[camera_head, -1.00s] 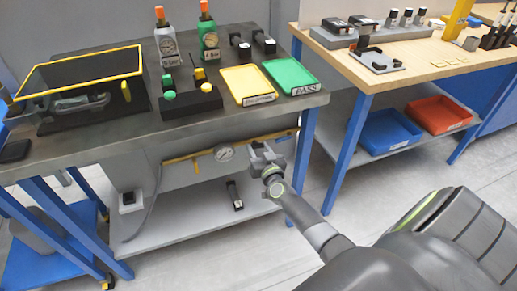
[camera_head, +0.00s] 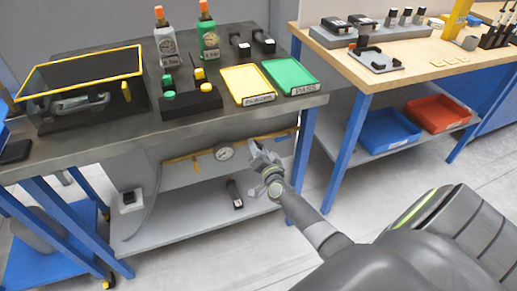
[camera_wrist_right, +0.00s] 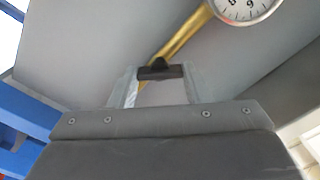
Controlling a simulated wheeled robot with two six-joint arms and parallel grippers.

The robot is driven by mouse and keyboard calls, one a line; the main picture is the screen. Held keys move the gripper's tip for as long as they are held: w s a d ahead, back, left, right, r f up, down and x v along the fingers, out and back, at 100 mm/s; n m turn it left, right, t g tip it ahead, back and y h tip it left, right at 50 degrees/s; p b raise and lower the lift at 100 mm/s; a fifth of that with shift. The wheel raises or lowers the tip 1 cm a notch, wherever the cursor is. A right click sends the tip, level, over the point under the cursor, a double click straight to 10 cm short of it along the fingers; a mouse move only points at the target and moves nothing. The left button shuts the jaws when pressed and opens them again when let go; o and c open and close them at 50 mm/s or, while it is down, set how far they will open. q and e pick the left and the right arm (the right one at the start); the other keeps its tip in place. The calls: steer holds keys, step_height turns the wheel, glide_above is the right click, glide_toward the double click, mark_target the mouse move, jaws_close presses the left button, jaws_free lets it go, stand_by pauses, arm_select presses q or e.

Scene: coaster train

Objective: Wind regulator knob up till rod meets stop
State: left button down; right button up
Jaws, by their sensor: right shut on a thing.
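The regulator knob (camera_wrist_right: 160,70) is a dark bar-like piece with a black top. It sits on a brass pipe (camera_wrist_right: 180,45), between the two pale fingers of my right gripper (camera_wrist_right: 160,86) in the right wrist view. The right gripper is shut on it. In the head view, my right gripper (camera_head: 262,157) is under the dark bench, at the right part of the brass pipe (camera_head: 182,159), and hides the knob. A round white pressure gauge (camera_head: 223,152) is on the pipe, left of the gripper; its dial (camera_wrist_right: 245,8) is cut off in the wrist view. I cannot make out the rod or stop. My left gripper is not in view.
The dark bench top (camera_head: 100,128) is above the gripper, with a blue leg (camera_head: 303,148) close on its right. A lower shelf (camera_head: 165,222) carries a small dark object (camera_head: 234,193). A wooden bench (camera_head: 400,72) with bins below stands further right. The floor in front is clear.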

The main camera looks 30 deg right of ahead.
stand_by(0.4)
steer(key=o, duration=1)
steer(key=shift+s, duration=0.1)
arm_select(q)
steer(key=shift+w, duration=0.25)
arm_select(e)
steer(key=v, duration=1.7)
steer(key=shift+s, duration=0.15)
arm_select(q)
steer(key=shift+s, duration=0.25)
